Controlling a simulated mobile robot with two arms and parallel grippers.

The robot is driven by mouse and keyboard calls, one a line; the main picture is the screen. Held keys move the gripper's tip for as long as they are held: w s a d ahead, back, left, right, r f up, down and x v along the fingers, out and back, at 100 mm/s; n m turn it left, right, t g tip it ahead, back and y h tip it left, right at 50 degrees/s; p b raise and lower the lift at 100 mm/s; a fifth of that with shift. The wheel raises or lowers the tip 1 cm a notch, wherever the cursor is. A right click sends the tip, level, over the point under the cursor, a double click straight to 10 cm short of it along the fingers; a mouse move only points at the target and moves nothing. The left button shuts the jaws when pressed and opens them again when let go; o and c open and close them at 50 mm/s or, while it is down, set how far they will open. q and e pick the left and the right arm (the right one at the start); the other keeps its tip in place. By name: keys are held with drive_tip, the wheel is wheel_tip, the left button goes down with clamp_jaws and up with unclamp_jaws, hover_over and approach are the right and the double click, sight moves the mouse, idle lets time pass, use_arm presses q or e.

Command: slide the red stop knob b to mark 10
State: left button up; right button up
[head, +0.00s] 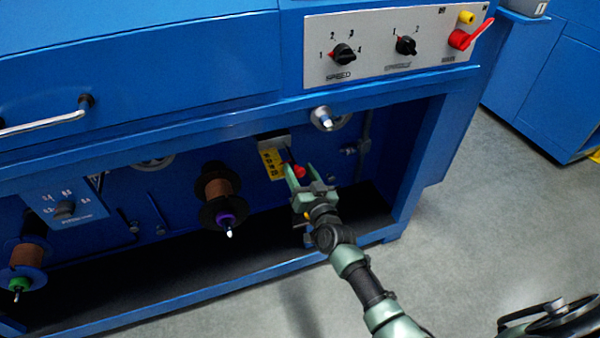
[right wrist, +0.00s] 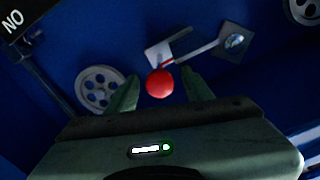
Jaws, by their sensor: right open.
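The red stop knob (head: 299,171) sits by a yellow marked scale plate (head: 272,163) inside the blue machine's open bay. In the right wrist view the red knob (right wrist: 160,83) is a round ball on a thin rod. My right gripper (head: 301,178) is open, its green fingers pointing at the knob. In the right wrist view the fingers (right wrist: 160,92) stand on either side of the knob, with gaps visible. I cannot read the scale marks or tell which mark the knob is at.
A spool with a purple hub (head: 218,195) hangs left of the scale. The control panel (head: 385,45) with black dials and a red handle is higher up. Grey floor (head: 470,220) is open at right.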

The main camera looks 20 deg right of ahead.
clamp_jaws()
idle(1.4)
